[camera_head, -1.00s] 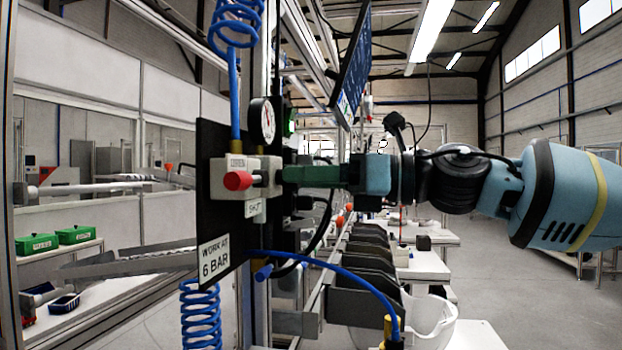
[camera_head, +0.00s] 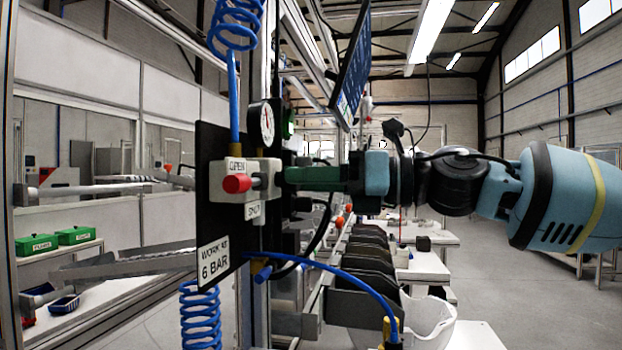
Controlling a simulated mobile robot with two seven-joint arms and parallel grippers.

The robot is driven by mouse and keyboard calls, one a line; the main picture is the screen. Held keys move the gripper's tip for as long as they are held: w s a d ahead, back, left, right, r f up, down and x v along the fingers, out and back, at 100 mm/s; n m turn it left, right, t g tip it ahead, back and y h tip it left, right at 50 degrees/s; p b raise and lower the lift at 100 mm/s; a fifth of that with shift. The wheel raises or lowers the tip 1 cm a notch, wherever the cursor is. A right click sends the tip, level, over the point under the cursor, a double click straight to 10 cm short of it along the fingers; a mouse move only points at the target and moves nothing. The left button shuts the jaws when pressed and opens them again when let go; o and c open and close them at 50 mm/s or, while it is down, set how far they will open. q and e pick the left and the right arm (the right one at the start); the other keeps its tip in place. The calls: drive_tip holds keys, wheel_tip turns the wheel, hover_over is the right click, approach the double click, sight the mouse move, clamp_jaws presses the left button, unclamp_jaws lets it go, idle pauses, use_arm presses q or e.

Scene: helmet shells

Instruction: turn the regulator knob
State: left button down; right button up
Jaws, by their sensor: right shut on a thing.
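A regulator block (camera_head: 262,168), light grey, sits on a black panel (camera_head: 212,150). It carries a red cap (camera_head: 237,183) on its front and labels reading OPEN and SHUT. A round white gauge (camera_head: 266,123) with a red needle stands above it. My right gripper (camera_head: 290,178) comes in from the right with green fingers and is shut at the right side of the block. The regulator knob in its fingers is mostly hidden by the fingers and the block. My left gripper is not in view.
A blue coiled hose (camera_head: 232,25) hangs above the panel and another (camera_head: 201,315) below it. A blue hose (camera_head: 345,277) curves off to the lower right. A sign (camera_head: 214,260) reads WORK AT 6 BAR. Dark bins (camera_head: 368,262) line the right; a screen (camera_head: 352,62) hangs above.

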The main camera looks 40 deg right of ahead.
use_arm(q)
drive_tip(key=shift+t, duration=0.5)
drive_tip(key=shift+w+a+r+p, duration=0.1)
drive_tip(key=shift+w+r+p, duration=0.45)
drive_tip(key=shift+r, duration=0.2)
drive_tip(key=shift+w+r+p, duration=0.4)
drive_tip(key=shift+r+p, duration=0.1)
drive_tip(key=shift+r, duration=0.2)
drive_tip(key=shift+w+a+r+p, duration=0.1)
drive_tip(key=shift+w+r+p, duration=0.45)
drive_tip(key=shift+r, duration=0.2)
use_arm(e)
drive_tip(key=shift+r+m, duration=0.1)
drive_tip(key=shift+m, duration=8.1)
drive_tip(key=o, duration=1)
drive_tip(key=shift+s, duration=0.1)
